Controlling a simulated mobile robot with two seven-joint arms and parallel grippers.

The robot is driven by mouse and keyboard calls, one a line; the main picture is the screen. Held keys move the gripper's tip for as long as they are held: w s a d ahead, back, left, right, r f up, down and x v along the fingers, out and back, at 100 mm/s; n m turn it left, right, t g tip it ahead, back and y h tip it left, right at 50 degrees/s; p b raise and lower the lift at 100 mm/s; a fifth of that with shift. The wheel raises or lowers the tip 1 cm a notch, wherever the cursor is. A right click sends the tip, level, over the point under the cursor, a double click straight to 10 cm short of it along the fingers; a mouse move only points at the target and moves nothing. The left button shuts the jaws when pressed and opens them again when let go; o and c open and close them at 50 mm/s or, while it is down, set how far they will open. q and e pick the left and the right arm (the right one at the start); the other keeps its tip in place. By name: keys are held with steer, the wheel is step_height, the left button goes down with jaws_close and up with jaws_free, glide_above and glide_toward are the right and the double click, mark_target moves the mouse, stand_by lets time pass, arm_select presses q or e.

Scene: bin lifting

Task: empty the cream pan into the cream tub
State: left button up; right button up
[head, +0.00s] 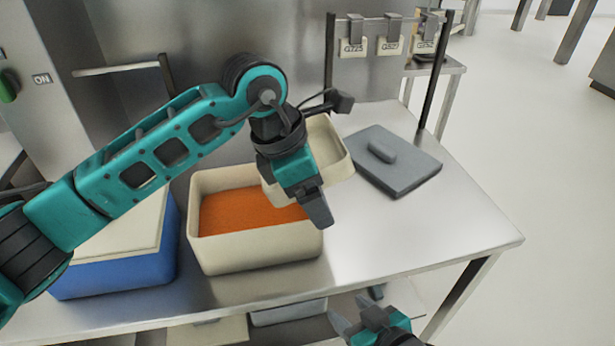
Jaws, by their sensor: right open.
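The cream tub (258,254) stands on the steel table with an orange fill inside. The cream pan (338,160) is over the tub's right rear part, tilted, and its visible inside looks bare and cream. My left gripper (317,208) reaches in from the left and appears shut on the pan's near edge; its fingers and wrist hide part of the pan. My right gripper (358,308) is open and empty, low in front of the table's front edge, away from the tub and pan.
A grey lid (412,174) with a handle lies right of the tub. A blue bin (130,274) with a cream top stands left, partly behind my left arm. A rack with hanging tags (390,44) rises at the back. The table's right front is clear.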

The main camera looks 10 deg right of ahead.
arm_select(q)
steer(key=shift+f, duration=0.1)
steer(key=shift+f+y+p, duration=0.2)
steer(key=shift+y+p, duration=0.1)
steer(key=shift+y, duration=0.5)
steer(key=shift+d+f+y, duration=0.2)
steer(key=shift+f+y, duration=0.55)
steer(key=shift+y, duration=0.25)
steer(key=shift+a+f+y, duration=0.1)
steer(key=shift+f+y, duration=0.1)
steer(key=shift+y, duration=0.1)
